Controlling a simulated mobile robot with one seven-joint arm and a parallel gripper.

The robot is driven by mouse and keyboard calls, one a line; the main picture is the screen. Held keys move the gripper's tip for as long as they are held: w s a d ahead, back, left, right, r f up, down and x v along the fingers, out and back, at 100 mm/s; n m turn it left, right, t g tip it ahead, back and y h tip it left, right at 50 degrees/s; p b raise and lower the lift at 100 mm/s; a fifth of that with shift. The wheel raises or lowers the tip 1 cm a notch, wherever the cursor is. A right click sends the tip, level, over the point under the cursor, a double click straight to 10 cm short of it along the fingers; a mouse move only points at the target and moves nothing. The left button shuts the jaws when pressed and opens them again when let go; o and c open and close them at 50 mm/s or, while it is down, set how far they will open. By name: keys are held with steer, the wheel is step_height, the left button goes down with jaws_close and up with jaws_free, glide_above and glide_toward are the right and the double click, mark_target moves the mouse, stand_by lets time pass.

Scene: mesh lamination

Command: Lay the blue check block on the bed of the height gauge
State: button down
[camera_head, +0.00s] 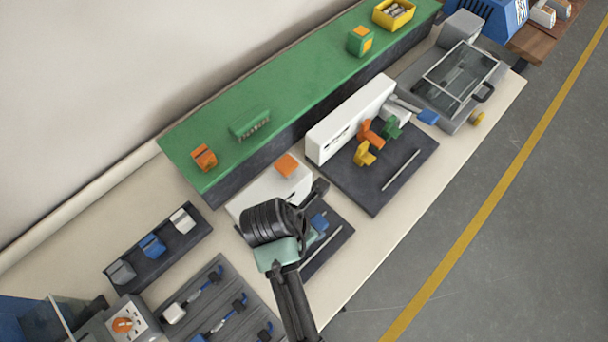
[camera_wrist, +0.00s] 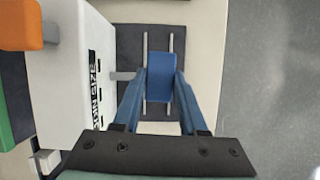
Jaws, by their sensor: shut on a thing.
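The blue check block (camera_wrist: 163,78) is between the blue fingers of my gripper (camera_wrist: 160,100) in the wrist view, and the gripper is shut on it. It is over a dark bed (camera_wrist: 128,40) with two pale rails, beside a white housing (camera_wrist: 75,70) with black lettering, which looks like the height gauge. A grey probe from the housing reaches towards the block. I cannot tell whether the block touches the bed. In the head view my arm hides part of the white housing (camera_head: 262,190) and dark bed (camera_head: 338,238); blue shows at my gripper (camera_head: 318,222).
A second white-walled station (camera_head: 352,118) with orange, yellow and green parts stands to the upper right. A dark tray (camera_head: 130,262) at left holds grey, blue and white pieces. A green shelf (camera_head: 290,85) runs behind. The pale table's front edge is close to the bed.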

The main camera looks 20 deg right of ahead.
steer(key=shift+s+a+f, duration=0.1)
steer(key=shift+a+f, duration=0.15)
steer(key=shift+f, duration=0.1)
steer(key=shift+n, duration=0.3)
step_height(320, 180, down, 10)
steer(key=shift+r, duration=0.2)
steer(key=shift+f, duration=0.15)
